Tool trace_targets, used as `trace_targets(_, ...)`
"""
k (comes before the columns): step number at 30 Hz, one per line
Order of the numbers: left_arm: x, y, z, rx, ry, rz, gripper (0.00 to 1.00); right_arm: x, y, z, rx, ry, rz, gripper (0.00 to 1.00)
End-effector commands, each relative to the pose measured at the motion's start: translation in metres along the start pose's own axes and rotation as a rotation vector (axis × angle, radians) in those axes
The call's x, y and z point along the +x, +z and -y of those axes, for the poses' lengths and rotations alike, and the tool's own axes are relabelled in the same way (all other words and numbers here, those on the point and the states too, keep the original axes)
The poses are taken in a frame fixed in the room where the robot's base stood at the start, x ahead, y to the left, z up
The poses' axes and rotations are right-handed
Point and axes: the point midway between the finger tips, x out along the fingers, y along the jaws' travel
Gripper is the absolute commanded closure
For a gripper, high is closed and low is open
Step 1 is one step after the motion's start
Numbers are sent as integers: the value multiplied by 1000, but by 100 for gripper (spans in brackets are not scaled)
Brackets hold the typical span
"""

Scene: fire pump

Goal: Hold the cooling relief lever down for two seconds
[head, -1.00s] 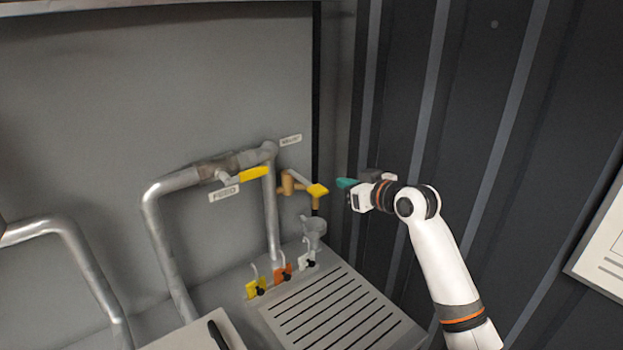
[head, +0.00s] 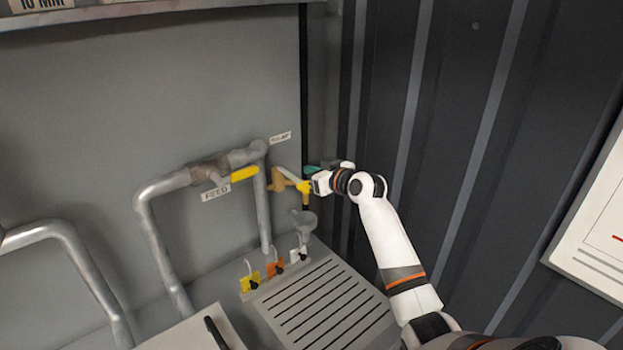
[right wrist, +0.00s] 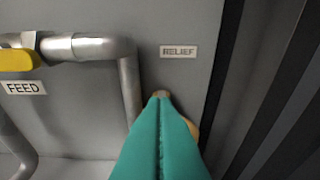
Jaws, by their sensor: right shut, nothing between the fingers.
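The relief lever (head: 303,187) is a short arm with a yellow end on a brass valve (head: 277,180), low on the grey wall near the corner. It slopes down to the right. My right gripper (head: 310,169) has teal fingers and is at the lever's yellow end, seemingly just above or behind it. I cannot tell whether they touch. In the right wrist view the shut, empty fingers (right wrist: 160,102) point at the valve under the RELIEF label (right wrist: 178,51) and hide the lever. A bit of brass (right wrist: 192,127) shows beside them. My left gripper is out of view.
A yellow feed lever (head: 244,173) sits on the grey pipe (head: 150,225) to the left. A funnel (head: 304,221) stands below the valve. Yellow, orange and white tags hang above the slotted tray (head: 268,302). A dark ribbed wall (head: 450,130) is close on the right.

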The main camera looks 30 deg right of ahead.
Motion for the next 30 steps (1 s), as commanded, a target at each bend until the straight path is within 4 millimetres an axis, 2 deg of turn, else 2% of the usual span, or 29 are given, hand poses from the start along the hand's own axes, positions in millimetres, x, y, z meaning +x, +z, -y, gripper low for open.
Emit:
trace_targets(1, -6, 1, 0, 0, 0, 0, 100, 7, 1, -1, 4, 2, -3, 100)
trace_targets(3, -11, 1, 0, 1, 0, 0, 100, 8, -15, -1, 4, 2, -7, 100)
trace_targets(9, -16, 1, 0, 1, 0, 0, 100, 12, -35, -1, 1, 2, -3, 100)
trace_targets(22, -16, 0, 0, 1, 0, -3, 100, 14, -40, 0, 0, 0, 0, 100)
trace_targets(26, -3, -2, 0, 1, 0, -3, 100, 15, -47, 0, 0, 0, 14, 100)
trace_targets(30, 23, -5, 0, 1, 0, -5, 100, 18, -57, 1, -3, -2, 52, 100)
